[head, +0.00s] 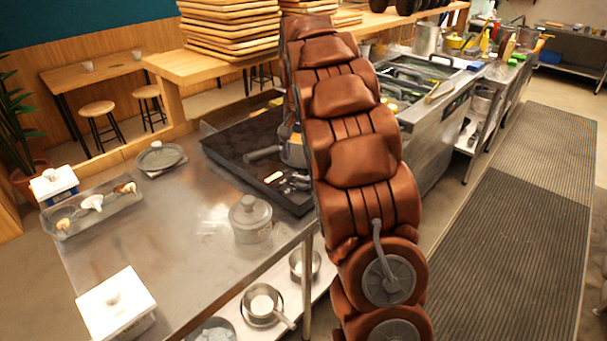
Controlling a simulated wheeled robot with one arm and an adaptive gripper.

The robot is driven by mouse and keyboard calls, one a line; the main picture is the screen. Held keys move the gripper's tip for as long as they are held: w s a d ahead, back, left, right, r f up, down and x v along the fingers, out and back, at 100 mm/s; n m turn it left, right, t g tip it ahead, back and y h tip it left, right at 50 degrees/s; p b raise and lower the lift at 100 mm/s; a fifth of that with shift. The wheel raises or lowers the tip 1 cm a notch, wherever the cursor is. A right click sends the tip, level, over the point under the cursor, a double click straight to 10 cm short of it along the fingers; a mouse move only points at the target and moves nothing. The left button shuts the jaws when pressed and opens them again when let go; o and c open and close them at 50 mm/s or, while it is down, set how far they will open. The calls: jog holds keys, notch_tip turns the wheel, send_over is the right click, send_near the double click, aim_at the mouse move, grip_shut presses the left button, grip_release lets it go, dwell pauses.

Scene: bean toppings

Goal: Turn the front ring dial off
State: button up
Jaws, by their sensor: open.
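The black cooktop (228,143) is set at the back of the steel counter, left of my arm. A grey pot (291,150) with a long handle pointing left stands on it, partly hidden by my arm. Near the cooktop's front right corner are small silver and dark parts (294,184), which look like dials. They are too small to tell which is the front ring dial or how it is turned. My brown arm rises through the middle and covers the cooktop's right side. I cannot make out my gripper; it seems hidden behind the arm.
On the steel counter (190,215) stand a lidded glass pot (250,218), a white lidded box (116,304), a clear tray (95,222) with scoops and a grey round lidded dish (160,156). Pans sit on the shelf below. Ribbed floor mats (520,250) lie clear at right.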

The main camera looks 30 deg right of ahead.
aim_at(303, 178)
jog(key=shift+w+d+f, duration=0.2)
jog(key=shift+w+d, duration=0.2)
jog(key=shift+d, duration=0.1)
jog(key=shift+w+d+f, duration=0.2)
jog(key=shift+w+d, duration=0.15)
jog(key=shift+d, duration=0.1)
jog(key=shift+f+p, duration=0.95)
jog(key=shift+f, duration=2.85)
jog(key=shift+c, duration=0.4)
jog(key=c, duration=1.1)
jog(key=shift+o, duration=0.2)
